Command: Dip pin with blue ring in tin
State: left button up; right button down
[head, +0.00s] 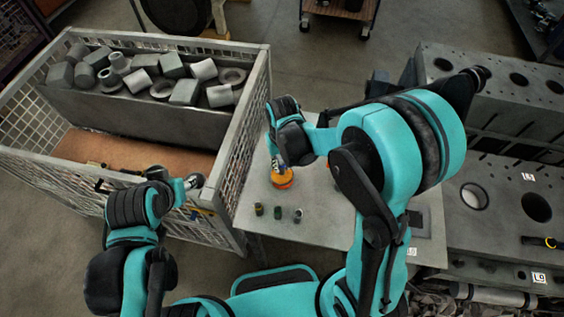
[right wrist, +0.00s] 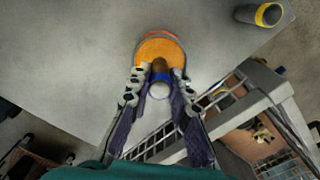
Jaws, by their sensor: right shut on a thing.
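The round orange tin (head: 283,183) stands on the grey bench. In the right wrist view the tin (right wrist: 160,47) is straight ahead of my fingers. My right gripper (right wrist: 161,78) is shut on the pin with the blue ring (right wrist: 161,67). The pin has a brown shank, a blue band and a pale round end towards the camera. Its brown end overlaps the tin's orange inside; I cannot tell how deep it sits. In the head view my right gripper (head: 279,160) is just above the tin.
Several small dark pins (head: 277,212) stand on the bench in front of the tin. One with a yellow ring (right wrist: 267,14) shows in the right wrist view. A mesh crate (head: 238,135) with grey parts is left of the bench. A machined engine block (head: 455,70) is right.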

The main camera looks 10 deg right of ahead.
aim_at(282, 162)
jog(key=shift+f+b, duration=0.45)
jog(key=shift+b, duration=0.05)
dwell(0.9)
jog(key=shift+s+f, duration=0.1)
dwell(1.2)
jog(key=shift+r+p, duration=0.35)
jog(key=shift+r, duration=0.4)
jog(key=shift+r+p, duration=1.95)
jog(key=shift+r, duration=0.9)
